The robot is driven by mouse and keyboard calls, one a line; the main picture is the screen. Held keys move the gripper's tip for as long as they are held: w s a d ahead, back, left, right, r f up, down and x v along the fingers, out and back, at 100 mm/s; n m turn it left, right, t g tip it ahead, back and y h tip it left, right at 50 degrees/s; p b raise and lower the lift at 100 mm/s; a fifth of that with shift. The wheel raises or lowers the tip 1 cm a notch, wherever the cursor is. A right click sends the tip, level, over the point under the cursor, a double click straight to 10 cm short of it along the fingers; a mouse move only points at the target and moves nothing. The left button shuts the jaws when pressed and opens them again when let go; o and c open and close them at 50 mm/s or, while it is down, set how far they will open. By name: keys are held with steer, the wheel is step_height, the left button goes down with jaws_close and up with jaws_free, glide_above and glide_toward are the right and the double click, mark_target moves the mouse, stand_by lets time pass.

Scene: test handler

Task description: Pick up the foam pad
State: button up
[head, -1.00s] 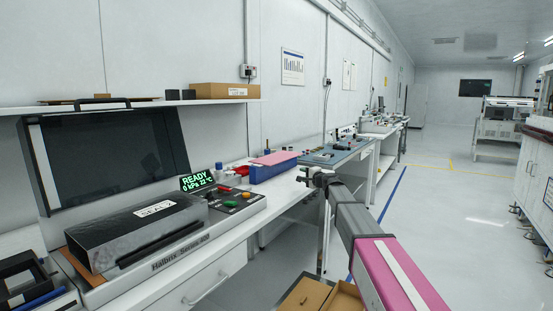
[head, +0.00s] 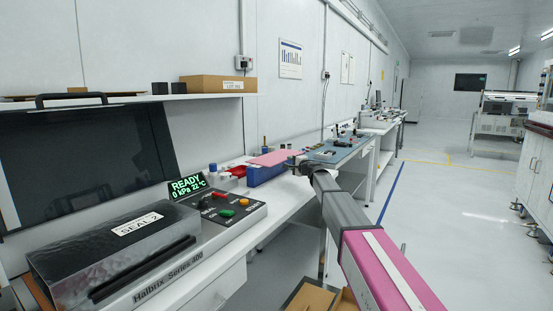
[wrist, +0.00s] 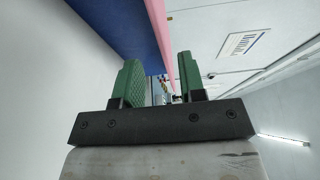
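The foam pad appears to be the thin pink slab (head: 275,157) lying flat on top of a long blue block (head: 262,175) on the bench. My gripper (head: 295,162) is at the right end of the block in the head view, and its fingers are small there. In the wrist view my gripper (wrist: 164,80) is open, with two green fingers apart and nothing held. The pink slab (wrist: 158,28) shows edge-on beyond the fingers, roughly in line with the gap, with the blue block (wrist: 115,25) to its left. I cannot tell whether the fingers touch either.
A sealing machine (head: 125,240) with a raised dark lid stands on the bench at the left. A red tray (head: 238,171) and small bottles lie near the block. A shelf (head: 120,99) runs above. Open cardboard boxes (head: 308,296) are below the bench.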

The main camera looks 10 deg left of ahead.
mark_target(284, 158)
steer(key=shift+x, duration=3.1)
steer(key=shift+s+r, duration=0.1)
jaws_close()
